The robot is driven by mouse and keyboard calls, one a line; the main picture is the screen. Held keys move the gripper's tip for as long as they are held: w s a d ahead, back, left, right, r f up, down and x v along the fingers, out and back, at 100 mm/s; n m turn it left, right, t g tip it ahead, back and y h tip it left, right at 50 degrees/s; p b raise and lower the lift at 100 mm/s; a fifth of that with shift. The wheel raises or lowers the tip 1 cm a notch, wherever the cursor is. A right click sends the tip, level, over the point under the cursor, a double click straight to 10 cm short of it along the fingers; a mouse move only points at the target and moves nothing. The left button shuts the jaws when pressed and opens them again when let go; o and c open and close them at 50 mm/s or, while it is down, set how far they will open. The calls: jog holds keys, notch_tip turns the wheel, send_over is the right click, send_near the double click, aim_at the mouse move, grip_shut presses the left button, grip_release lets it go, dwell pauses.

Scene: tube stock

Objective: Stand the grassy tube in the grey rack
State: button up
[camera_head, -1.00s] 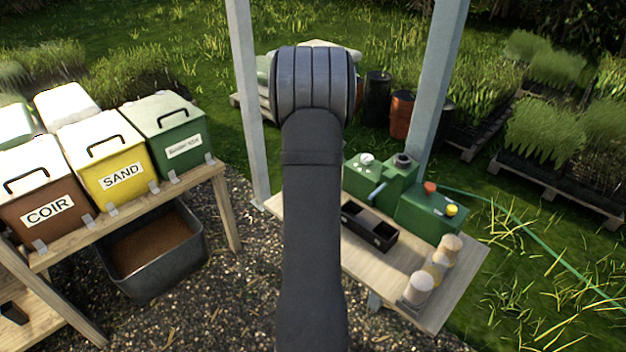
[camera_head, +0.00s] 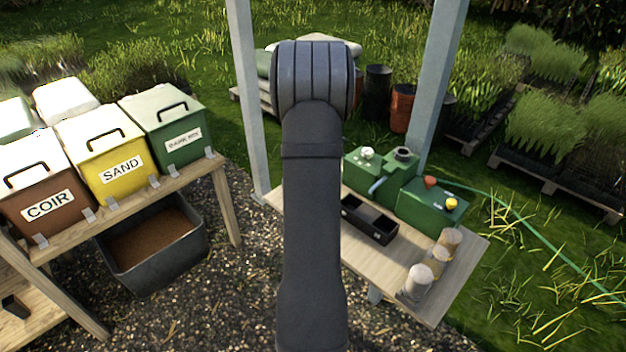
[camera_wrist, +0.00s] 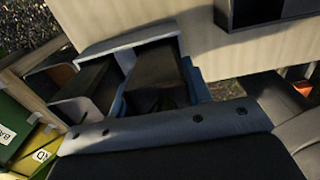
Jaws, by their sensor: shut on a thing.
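In the wrist view, my gripper (camera_wrist: 160,90) shows blue fingers either side of a dark, square-sided tube (camera_wrist: 155,68) and is shut on it. No grass shows on the tube from here. A pale grey open-topped rack (camera_wrist: 112,43) with dark cells lies around and left of the tube. The tube overlaps one cell in the picture; I cannot tell how deep it sits or whether it touches the rack. In the head view my arm hides the gripper, tube and rack.
A black two-compartment tray (camera_head: 369,220) is on the wooden bench (camera_head: 440,290), right of my arm. Green boxes (camera_head: 432,208) and several pale cylinders (camera_head: 419,281) stand there too. At left are brown COIR (camera_head: 45,190), yellow SAND (camera_head: 108,150) and green (camera_head: 168,125) bins.

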jog(key=shift+f, duration=0.2)
jog(key=o, duration=1.1)
jog(key=shift+o, duration=0.2)
notch_tip(320, 180, up, 17)
jog(key=shift+r, duration=0.2)
notch_tip(320, 180, down, 18)
jog(key=shift+r, duration=0.35)
